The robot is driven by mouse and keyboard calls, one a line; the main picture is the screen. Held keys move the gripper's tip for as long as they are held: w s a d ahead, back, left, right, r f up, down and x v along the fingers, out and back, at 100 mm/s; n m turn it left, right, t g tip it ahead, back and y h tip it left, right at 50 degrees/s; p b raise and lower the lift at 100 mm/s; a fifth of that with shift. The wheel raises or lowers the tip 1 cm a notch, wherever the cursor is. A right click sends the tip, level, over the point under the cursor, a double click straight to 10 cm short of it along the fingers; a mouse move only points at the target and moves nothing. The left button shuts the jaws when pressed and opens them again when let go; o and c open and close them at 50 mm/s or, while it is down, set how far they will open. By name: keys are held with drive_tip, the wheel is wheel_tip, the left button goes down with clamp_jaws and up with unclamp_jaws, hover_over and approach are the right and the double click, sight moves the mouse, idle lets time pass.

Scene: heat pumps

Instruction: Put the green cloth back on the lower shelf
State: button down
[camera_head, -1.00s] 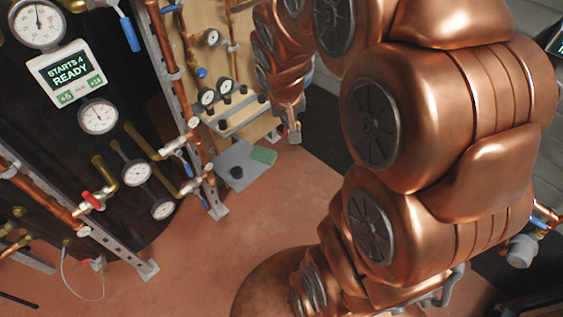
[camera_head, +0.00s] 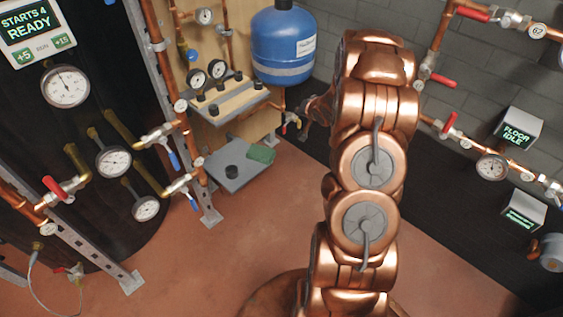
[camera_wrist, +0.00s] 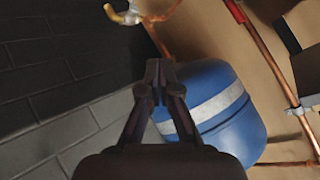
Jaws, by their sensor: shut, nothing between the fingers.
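The blue tank (camera_head: 285,45) stands behind the shelves and also fills the right of the wrist view (camera_wrist: 212,105). The upper shelf (camera_head: 222,100) holds several dark knobs and two gauges. Copper pipes with valves line both sides. The floor (camera_head: 240,240) in front is clear.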

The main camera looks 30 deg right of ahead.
drive_tip(key=s+f+m+t+y+b, duration=0.35)
drive_tip(key=f+b, duration=0.25)
drive_tip(key=f, duration=0.6)
drive_tip(key=s+f+m+t+y+b, duration=0.25)
drive_tip(key=s+f+t+b, duration=0.2)
drive_tip(key=f, duration=0.75)
drive_tip(key=a+b+x, duration=0.2)
drive_tip(key=b+x, duration=0.4)
drive_tip(key=x, duration=0.7)
drive_tip(key=shift+s+f+g, duration=0.2)
drive_tip(key=shift+g, duration=0.1)
drive_tip(key=shift+a, duration=0.1)
